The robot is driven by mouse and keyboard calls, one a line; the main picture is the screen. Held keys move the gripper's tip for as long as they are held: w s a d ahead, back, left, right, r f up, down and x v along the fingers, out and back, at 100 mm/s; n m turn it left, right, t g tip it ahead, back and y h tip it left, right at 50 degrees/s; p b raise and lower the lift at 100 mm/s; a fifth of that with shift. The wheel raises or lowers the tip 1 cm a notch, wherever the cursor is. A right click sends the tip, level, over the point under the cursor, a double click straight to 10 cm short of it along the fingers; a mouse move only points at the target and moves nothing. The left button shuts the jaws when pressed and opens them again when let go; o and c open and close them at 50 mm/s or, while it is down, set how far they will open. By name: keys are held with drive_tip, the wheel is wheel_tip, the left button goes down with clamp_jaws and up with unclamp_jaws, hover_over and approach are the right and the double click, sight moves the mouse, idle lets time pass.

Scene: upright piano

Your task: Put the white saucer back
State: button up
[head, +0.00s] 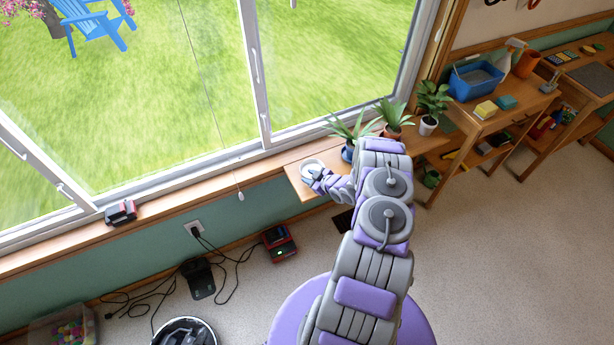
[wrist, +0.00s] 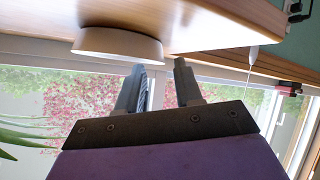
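The white saucer (head: 313,164) sits on the wooden plant shelf (head: 296,184) under the window, near its left end. In the wrist view, which looks upside down, the saucer (wrist: 112,45) shows as a pale shallow dish against the shelf's wood (wrist: 215,22). My gripper (head: 314,175) is at the saucer's near side. In the wrist view my gripper (wrist: 158,68) has its two dark fingers apart, with nothing seen held between them. The saucer's right edge lines up with the gap between the fingertips. I cannot tell whether a finger touches it.
A blue-potted plant (head: 348,153) stands just right of the saucer. Two more potted plants (head: 393,131) (head: 429,126) stand farther right. A workbench holds a blue bin (head: 475,82). A red device (head: 279,243) and cables lie on the floor. The carpet at right is clear.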

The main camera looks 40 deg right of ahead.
drive_tip(key=a+p+v, duration=0.1)
drive_tip(key=p+v, duration=0.1)
drive_tip(key=v, duration=0.7)
drive_tip(key=w+d+r+g+h, duration=0.1)
drive_tip(key=w+d+r+g, duration=0.1)
drive_tip(key=r, duration=0.4)
drive_tip(key=w+d+r+g+h, duration=0.1)
drive_tip(key=d+r+g+h, duration=0.1)
drive_tip(key=r, duration=0.5)
drive_tip(key=s+a+r+m+g+h, duration=0.15)
drive_tip(key=a+r, duration=0.25)
drive_tip(key=r, duration=0.4)
drive_tip(key=s+a+r+m+g, duration=0.1)
drive_tip(key=a+r+g, duration=0.2)
drive_tip(key=a+r, duration=0.35)
drive_tip(key=s+a+r+m+g, duration=0.2)
drive_tip(key=s+a+r, duration=0.8)
drive_tip(key=a+r, duration=0.2)
drive_tip(key=s+a+r+g+y, duration=0.1)
drive_tip(key=s+a+r+y, duration=0.1)
drive_tip(key=s+a, duration=0.6)
drive_tip(key=s+a+r+g+y, duration=0.1)
drive_tip(key=s+a+r+g, duration=0.1)
drive_tip(key=s+a, duration=0.6)
drive_tip(key=s+r, duration=0.1)
drive_tip(key=s, duration=0.3)
drive_tip(key=shift+s+r+y, duration=0.25)
drive_tip(key=shift+s+y, duration=0.1)
